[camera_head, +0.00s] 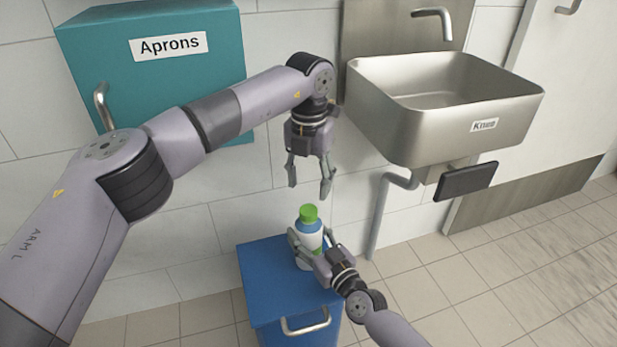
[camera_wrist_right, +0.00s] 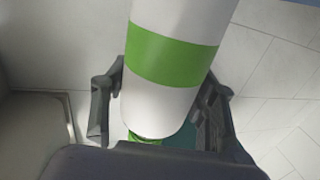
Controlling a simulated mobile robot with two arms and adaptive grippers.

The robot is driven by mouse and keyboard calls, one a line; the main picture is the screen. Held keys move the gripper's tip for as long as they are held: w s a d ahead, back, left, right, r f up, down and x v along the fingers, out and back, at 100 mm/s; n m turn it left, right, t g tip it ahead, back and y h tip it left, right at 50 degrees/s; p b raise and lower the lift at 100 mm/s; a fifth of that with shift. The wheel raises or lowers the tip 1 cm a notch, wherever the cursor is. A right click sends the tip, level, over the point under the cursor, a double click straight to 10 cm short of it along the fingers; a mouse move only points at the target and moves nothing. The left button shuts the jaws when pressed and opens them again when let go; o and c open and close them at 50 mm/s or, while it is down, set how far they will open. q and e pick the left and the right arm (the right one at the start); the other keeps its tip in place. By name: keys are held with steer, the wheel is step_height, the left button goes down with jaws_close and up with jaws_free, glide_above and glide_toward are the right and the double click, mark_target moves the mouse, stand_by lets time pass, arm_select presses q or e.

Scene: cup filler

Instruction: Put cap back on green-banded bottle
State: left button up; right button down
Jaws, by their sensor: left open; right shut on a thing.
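A bottle (camera_head: 310,241) with a white body is upright over the blue cabinet top; whether it touches the top is unclear. A green cap (camera_head: 309,213) shows at its upper end, with a blue part directly below; how firmly it sits cannot be told. My right gripper (camera_head: 308,246) is shut around the bottle's body. In the right wrist view, the bottle is white with a wide green band (camera_wrist_right: 171,54), between the right gripper's fingers (camera_wrist_right: 160,105). A bit of green (camera_wrist_right: 145,138) shows past its end. My left gripper (camera_head: 309,188) is open and empty, above the cap and apart from it.
A blue cabinet (camera_head: 265,275) with a metal handle stands under the bottle. A teal Aprons cabinet (camera_head: 90,50) hangs at the upper left. A steel sink (camera_head: 400,115) is on the wall at right, with its drain pipe (camera_head: 380,215) near the cabinet.

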mark_target(308, 210)
arm_select(q)
steer(key=n, duration=0.3)
steer(key=shift+r+n, duration=0.15)
steer(key=shift+n, duration=0.25)
steer(key=n, duration=0.4)
steer(key=shift+r, duration=0.15)
steer(key=shift+f, duration=4.05)
